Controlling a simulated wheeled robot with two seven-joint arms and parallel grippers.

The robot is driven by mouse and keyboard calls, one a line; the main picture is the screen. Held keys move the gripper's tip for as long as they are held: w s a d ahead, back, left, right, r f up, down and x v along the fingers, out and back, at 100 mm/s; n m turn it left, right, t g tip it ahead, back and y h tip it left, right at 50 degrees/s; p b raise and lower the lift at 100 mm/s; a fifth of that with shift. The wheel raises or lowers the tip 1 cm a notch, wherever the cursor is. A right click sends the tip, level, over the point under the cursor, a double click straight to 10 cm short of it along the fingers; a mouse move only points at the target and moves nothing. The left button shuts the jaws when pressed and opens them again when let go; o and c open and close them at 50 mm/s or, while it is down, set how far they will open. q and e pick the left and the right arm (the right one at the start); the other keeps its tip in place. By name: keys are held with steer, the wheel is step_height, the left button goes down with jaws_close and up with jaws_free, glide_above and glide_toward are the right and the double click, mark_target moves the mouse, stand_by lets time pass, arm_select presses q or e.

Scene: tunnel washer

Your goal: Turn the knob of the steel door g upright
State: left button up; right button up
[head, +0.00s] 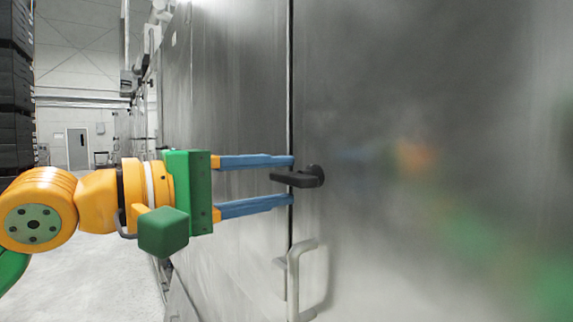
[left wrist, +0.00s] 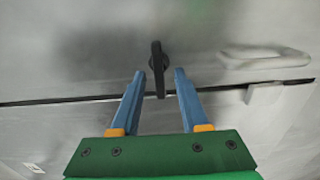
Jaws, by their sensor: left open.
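The steel door g (head: 430,110) fills the right of the head view. Its black knob (head: 308,177) sits near the door's left edge, and its lever lies sideways, pointing left. The knob (left wrist: 158,66) also shows in the left wrist view, ahead of the fingertips and between their lines. My left gripper (head: 293,178) is open, one blue finger above the lever and one below it. The lever's tip lies between the fingertips, with gaps on both sides in the left wrist view (left wrist: 158,73). My right gripper is not in view.
A metal pull handle (head: 300,280) stands out from the door just below the knob. A dark vertical gap (head: 290,110) separates the door from the steel panel at left. Black stacked crates (head: 15,90) stand at far left, beside open floor.

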mark_target(286, 180)
arm_select(q)
steer(key=d, duration=0.2)
steer(key=shift+w+d+r+p, duration=0.2)
steer(key=shift+w+d+p, duration=0.15)
steer(key=shift+d, duration=0.05)
steer(key=shift+w+f, duration=0.1)
steer(key=shift+w, duration=0.05)
steer(key=shift+w+a+f, duration=0.1)
steer(key=shift+w+a, duration=0.15)
steer(key=shift+a, duration=0.05)
jaws_close()
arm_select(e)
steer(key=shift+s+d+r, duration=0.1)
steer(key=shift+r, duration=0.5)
